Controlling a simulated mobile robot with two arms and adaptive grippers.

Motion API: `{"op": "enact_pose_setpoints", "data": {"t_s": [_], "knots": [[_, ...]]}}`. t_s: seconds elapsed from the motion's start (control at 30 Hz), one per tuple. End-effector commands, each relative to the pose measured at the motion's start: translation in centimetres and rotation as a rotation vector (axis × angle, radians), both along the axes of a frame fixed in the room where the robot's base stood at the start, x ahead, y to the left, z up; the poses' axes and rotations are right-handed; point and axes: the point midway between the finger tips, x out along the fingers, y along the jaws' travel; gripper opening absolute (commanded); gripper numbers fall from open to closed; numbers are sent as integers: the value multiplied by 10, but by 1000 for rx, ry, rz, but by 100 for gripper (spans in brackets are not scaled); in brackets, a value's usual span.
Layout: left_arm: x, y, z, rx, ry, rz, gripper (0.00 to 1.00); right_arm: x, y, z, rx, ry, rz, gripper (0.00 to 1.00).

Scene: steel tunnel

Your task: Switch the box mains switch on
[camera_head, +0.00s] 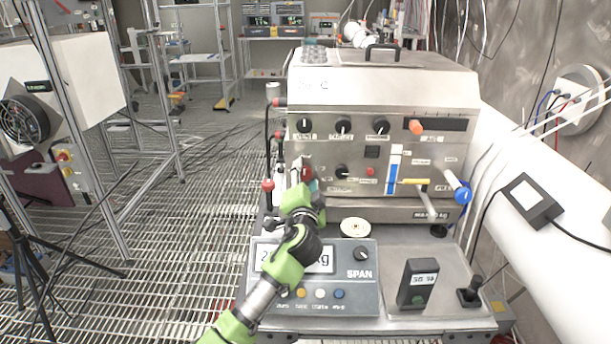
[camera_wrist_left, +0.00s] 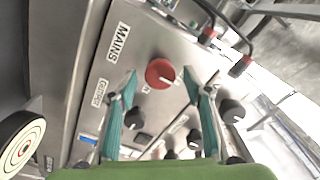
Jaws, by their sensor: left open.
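The steel box (camera_head: 400,75) stands on the bench, its front panel carrying knobs and levers. In the left wrist view the box mains switch is a round red knob (camera_wrist_left: 160,73) beside the label MAINS (camera_wrist_left: 118,42). My left gripper (camera_wrist_left: 160,82) is open, its two green fingers on either side of the red knob, with gaps showing; I cannot tell how deep they reach. In the head view my left arm comes up from below and the left gripper (camera_head: 303,188) is at the panel's lower left, largely covering the knob. My right gripper is not in view.
Black knobs (camera_head: 343,126) line the panel above, and a blue-knobbed lever (camera_head: 462,196) juts out at its right. A scale marked SPAN (camera_head: 367,297) and a black handheld meter (camera_head: 417,284) are in front. Red-capped fittings (camera_head: 268,185) stand close left of my gripper.

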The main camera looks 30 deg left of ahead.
Motion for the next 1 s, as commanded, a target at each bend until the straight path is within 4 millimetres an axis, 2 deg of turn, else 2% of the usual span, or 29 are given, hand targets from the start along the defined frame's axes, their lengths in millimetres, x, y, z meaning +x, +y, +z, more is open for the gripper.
{"op": "enact_pose_setpoints", "data": {"t_s": [0.3,0.33,0.47,0.5,0.77,1.0], "knots": [[3,2,0,0,0,0,45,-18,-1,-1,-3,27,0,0],[3,2,0,0,0,0,43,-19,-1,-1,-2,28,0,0],[2,2,0,0,0,0,9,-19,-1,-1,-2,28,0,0],[2,2,0,0,0,0,7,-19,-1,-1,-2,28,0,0],[2,2,0,11,8,-1,7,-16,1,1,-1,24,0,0],[3,2,2,92,56,0,7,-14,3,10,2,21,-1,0]]}}
